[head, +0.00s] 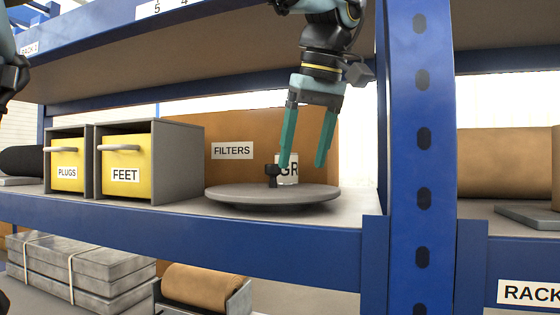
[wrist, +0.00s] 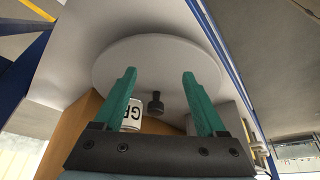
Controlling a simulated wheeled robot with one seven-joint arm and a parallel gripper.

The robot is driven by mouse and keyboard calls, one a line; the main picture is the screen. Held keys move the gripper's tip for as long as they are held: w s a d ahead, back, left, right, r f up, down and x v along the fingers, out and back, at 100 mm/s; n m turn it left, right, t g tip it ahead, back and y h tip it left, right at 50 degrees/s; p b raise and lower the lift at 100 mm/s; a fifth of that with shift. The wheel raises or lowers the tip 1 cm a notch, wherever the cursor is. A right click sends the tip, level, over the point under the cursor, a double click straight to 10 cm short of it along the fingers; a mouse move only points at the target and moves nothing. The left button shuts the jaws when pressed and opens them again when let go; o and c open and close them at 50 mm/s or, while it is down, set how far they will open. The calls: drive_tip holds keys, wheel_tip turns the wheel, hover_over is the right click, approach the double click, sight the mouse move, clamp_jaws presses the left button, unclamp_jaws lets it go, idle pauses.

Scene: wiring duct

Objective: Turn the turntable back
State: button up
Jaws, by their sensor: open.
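The turntable (head: 235,198) is a flat grey disc on the blue-edged shelf; it also shows in the wrist view (wrist: 165,55). A short dark knob (head: 272,178) stands up from it, seen in the wrist view (wrist: 156,104) between the fingers. A white can marked "GR" (head: 291,171) stands on or just behind the disc, partly hidden by a finger; in the wrist view the can (wrist: 132,116) appears upside down. My gripper (head: 302,165) is open, its teal fingers pointing down over the disc. Nothing is between them that I can see held.
Two grey bins with yellow fronts, "PLUGS" (head: 67,166) and "FEET" (head: 126,167), stand left of the turntable. A brown panel marked "FILTERS" (head: 233,137) is behind. A blue upright (head: 423,200) rises at the right, and another shelf hangs above.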

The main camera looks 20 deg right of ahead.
drive_tip(key=w+p, duration=0.1)
drive_tip(key=w, duration=0.4)
drive_tip(key=w+p, duration=0.2)
drive_tip(key=w, duration=0.4)
drive_tip(key=shift+w+a+r, duration=0.1)
drive_tip(key=shift+w+a, duration=0.1)
drive_tip(key=shift+p+x, duration=0.35)
drive_tip(key=shift+x, duration=0.45)
drive_tip(key=shift+r, duration=0.1)
drive_tip(key=shift+c, duration=0.2)
clamp_jaws()
